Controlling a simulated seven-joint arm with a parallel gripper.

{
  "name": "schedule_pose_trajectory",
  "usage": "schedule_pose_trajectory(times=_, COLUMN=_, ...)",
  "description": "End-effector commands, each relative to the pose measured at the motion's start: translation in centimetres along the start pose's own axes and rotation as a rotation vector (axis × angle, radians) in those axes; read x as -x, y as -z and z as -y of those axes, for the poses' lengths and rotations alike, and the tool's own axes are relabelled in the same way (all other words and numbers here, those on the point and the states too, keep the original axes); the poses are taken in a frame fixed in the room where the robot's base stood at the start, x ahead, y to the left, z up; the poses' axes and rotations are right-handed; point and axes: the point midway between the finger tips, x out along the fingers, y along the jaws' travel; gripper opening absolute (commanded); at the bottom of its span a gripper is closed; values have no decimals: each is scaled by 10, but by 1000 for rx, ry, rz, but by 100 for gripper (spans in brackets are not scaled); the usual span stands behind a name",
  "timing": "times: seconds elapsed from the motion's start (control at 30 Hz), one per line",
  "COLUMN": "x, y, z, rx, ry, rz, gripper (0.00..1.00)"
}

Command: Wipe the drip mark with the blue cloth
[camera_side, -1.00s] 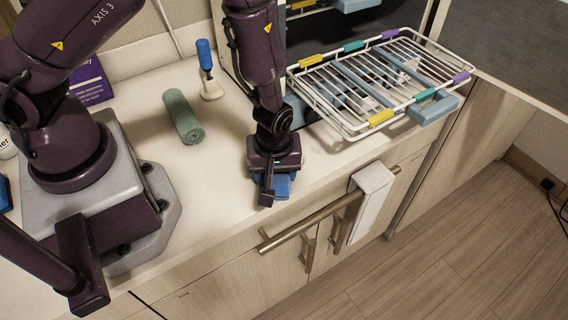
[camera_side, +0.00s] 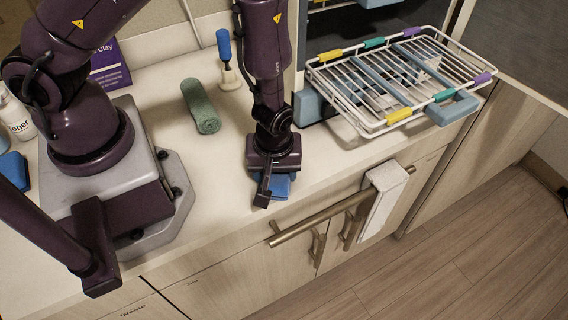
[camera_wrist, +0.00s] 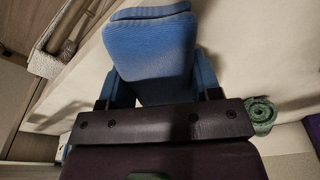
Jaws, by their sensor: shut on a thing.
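My gripper (camera_side: 268,182) points down at the counter's front edge, shut on the blue cloth (camera_side: 279,187). In the side view only a little of the cloth shows under and beside the fingers, low against the countertop. In the wrist view the folded blue cloth (camera_wrist: 150,50) sticks out from between the jaws of my gripper (camera_wrist: 160,92). Whether the cloth presses on the counter is hard to tell. No drip mark shows in either view; it may be hidden under the cloth or gripper.
A wire rack (camera_side: 400,85) juts out at the right. A brass rail (camera_side: 320,212) with a white towel (camera_side: 382,198) runs below the front edge.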

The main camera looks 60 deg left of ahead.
Motion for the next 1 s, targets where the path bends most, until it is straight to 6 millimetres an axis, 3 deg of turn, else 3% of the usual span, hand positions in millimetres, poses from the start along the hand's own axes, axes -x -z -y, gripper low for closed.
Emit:
schedule_pose_trajectory(times=0.4, x=2, y=-14, z=28, rx=2, ry=1, rz=1, gripper=39)
schedule_pose_trajectory(times=0.77, x=3, y=-15, z=28, rx=1, ry=-1, rz=-1, gripper=39)
schedule_pose_trajectory(times=1.0, x=20, y=-13, z=27, rx=-3, ry=-4, rz=-2, gripper=39)
